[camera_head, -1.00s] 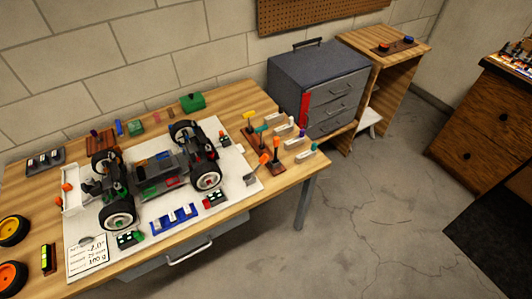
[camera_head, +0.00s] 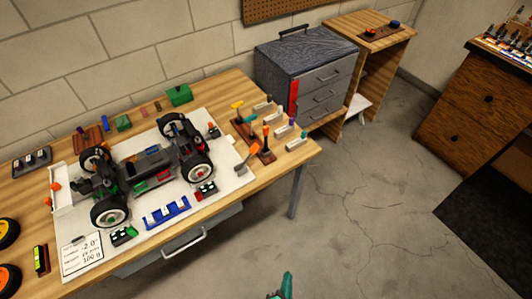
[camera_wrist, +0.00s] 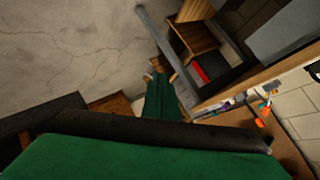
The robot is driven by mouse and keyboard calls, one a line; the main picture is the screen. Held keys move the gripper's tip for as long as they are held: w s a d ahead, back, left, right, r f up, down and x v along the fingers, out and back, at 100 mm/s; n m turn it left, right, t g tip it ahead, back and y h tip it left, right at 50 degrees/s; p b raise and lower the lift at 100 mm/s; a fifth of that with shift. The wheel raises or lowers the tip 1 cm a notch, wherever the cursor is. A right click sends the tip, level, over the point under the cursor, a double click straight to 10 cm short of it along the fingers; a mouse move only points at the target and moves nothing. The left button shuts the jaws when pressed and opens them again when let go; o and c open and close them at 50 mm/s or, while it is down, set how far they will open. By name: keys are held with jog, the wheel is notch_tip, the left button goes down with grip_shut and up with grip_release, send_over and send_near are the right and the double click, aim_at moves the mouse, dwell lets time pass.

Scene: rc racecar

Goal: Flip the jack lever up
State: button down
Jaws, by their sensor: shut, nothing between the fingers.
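The car's wheels rest on or just above the board; I cannot tell which. My gripper (camera_head: 286,285) shows as a green tip at the bottom edge, over the floor and well apart from the table. In the wrist view its green fingers (camera_wrist: 161,98) are together and empty. The lever is not clearly identifiable there.
A grey drawer cabinet (camera_head: 305,75) is behind. The wooden table's front edge lies between my gripper and the board. The floor (camera_head: 350,220) in front is clear.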

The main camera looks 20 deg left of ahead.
aim_at(248, 158)
jog(key=w+a+f+m+g+y, duration=0.1)
jog(key=w+a+f+m+y, duration=0.15)
jog(key=w, duration=0.65)
jog(key=w+a+f+m+y, duration=0.15)
jog(key=w+a+y, duration=0.25)
jog(key=w, duration=0.5)
jog(key=w+a+r+y, duration=0.1)
jog(key=w+r+y, duration=0.4)
jog(key=r, duration=0.5)
jog(key=w+a+r+m+g+y, duration=0.1)
jog(key=w+r+y, duration=0.3)
jog(key=w+r, duration=0.6)
jog(key=shift+w+a+y, duration=0.2)
jog(key=shift+y, duration=0.15)
jog(key=shift+r, duration=0.1)
jog(key=x, duration=0.9)
jog(key=shift+w+a, duration=0.1)
jog(key=shift+a, duration=0.25)
jog(key=shift+a+r, duration=0.15)
jog(key=shift+a, duration=0.15)
jog(key=shift+s+a+r, duration=0.4)
jog(key=shift+s+r, duration=0.15)
jog(key=shift+s+a+r, duration=0.35)
jog(key=shift+s+r, duration=0.2)
